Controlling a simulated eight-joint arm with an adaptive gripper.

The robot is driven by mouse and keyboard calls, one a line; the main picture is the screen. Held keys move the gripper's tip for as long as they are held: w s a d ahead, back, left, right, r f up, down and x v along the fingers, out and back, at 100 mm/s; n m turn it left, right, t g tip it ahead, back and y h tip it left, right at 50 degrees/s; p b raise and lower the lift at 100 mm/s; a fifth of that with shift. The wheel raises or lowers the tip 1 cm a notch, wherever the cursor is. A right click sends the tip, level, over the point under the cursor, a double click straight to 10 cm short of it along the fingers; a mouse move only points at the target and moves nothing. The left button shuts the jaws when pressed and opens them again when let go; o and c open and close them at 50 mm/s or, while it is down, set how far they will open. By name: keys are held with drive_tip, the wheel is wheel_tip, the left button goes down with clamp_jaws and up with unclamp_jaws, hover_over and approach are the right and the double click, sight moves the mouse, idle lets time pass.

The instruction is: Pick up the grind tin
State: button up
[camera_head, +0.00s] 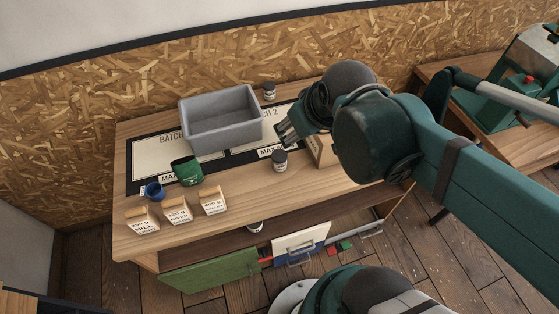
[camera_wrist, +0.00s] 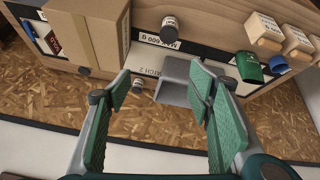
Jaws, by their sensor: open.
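Two small grey tins with dark lids stand on the workbench; their labels are too small to read, so I cannot tell which is the grind tin. The near tin (camera_head: 280,161) is right of centre, below my gripper in the picture, and shows at the top of the wrist view (camera_wrist: 169,29). The far tin (camera_head: 269,91) is behind the grey bin's right end and shows in the wrist view (camera_wrist: 138,85) between the fingers, beyond them. My gripper (camera_head: 287,134) is open and empty above the bench; its green fingers (camera_wrist: 160,88) are spread wide.
A grey bin (camera_head: 219,122) stands at the back. A green cup (camera_head: 187,171), blue cup (camera_head: 153,191) and several labelled blocks (camera_head: 177,210) stand left. A cardboard box (camera_wrist: 98,32) stands beside the near tin. A lower shelf holds another small jar (camera_head: 256,227).

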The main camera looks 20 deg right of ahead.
drive_tip(key=w+f+n, duration=0.1)
drive_tip(key=w+n, duration=0.1)
drive_tip(key=n+g, duration=0.6)
drive_tip(key=n, duration=1)
hover_over(280, 156)
wheel_tip(280, 156, down, 18)
drive_tip(key=shift+d+f, duration=0.1)
drive_tip(key=shift+f, duration=0.05)
drive_tip(key=shift+w+f+n, duration=0.1)
drive_tip(key=shift+f+n, duration=0.2)
drive_tip(key=shift+f, duration=0.35)
drive_tip(key=shift+f+b, duration=0.3)
drive_tip(key=shift+f, duration=1)
drive_tip(key=shift+w+a+f+b, duration=0.1)
drive_tip(key=shift+f+b, duration=0.05)
drive_tip(key=shift+f, duration=1.15)
drive_tip(key=shift+a+f+b, duration=0.1)
drive_tip(key=shift+f+b, duration=0.05)
drive_tip(key=shift+f, duration=1.15)
